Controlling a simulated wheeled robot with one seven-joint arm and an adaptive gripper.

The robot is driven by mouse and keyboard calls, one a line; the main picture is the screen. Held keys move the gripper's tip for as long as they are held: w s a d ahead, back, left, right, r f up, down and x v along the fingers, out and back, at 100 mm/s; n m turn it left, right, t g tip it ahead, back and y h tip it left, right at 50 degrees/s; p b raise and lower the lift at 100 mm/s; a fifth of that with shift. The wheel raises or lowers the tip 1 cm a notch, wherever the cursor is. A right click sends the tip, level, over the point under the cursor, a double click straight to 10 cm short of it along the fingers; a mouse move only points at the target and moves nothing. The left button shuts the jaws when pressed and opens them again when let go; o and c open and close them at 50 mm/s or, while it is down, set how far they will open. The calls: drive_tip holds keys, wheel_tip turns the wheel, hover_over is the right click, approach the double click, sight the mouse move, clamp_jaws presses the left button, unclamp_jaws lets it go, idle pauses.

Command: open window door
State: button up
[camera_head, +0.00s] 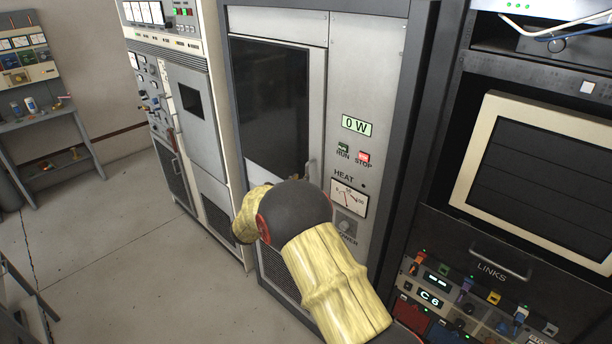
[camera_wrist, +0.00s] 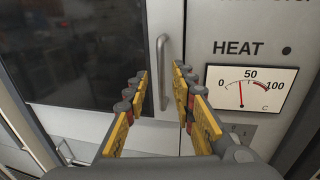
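The window door (camera_head: 271,108) is a light grey panel with a large dark pane in the middle cabinet. It looks shut. Its upright metal handle (camera_wrist: 162,72) is on the right edge of the door in the wrist view. In the head view the handle (camera_head: 311,170) shows just above my arm. My gripper (camera_wrist: 162,88) is open, with its yellow-padded fingers on either side of the handle's lower part. I cannot tell whether a finger touches the handle. In the head view my arm hides the gripper's fingers.
Right of the handle are a HEAT meter (camera_head: 348,198), a green 0 W display (camera_head: 357,125) and RUN and STOP buttons (camera_head: 363,157). A rack with a cream-framed screen (camera_head: 545,180) stands at right. Another cabinet (camera_head: 190,110) stands at left. Floor (camera_head: 120,250) at left front is clear.

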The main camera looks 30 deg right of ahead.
drive_tip(key=shift+x, duration=2.8)
drive_tip(key=shift+c, duration=1.3)
clamp_jaws()
